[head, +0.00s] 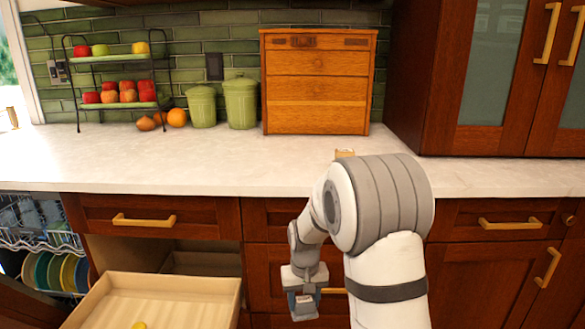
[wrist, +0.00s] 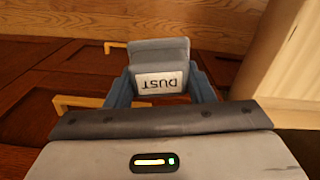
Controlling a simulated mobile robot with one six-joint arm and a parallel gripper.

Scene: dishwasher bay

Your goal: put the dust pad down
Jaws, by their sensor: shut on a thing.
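My gripper (head: 303,306) hangs low in front of the dark wooden cabinet fronts, just right of an open drawer. In the wrist view, the two blue fingers of my gripper (wrist: 161,90) are shut on the dust pad (wrist: 158,52). The pad is a grey block with a white label reading "DUST", which appears upside down. The pad also shows small in the head view (head: 304,305), below the wrist and clear of the drawer.
The open drawer (head: 215,295) has pale wooden walls and a yellow item (head: 139,325) inside. An open dishwasher rack (head: 45,240) with plates is at left. The white counter (head: 190,165) is mostly clear; a small tan item (head: 345,153) sits behind my arm. A wooden chest (head: 318,90) stands behind.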

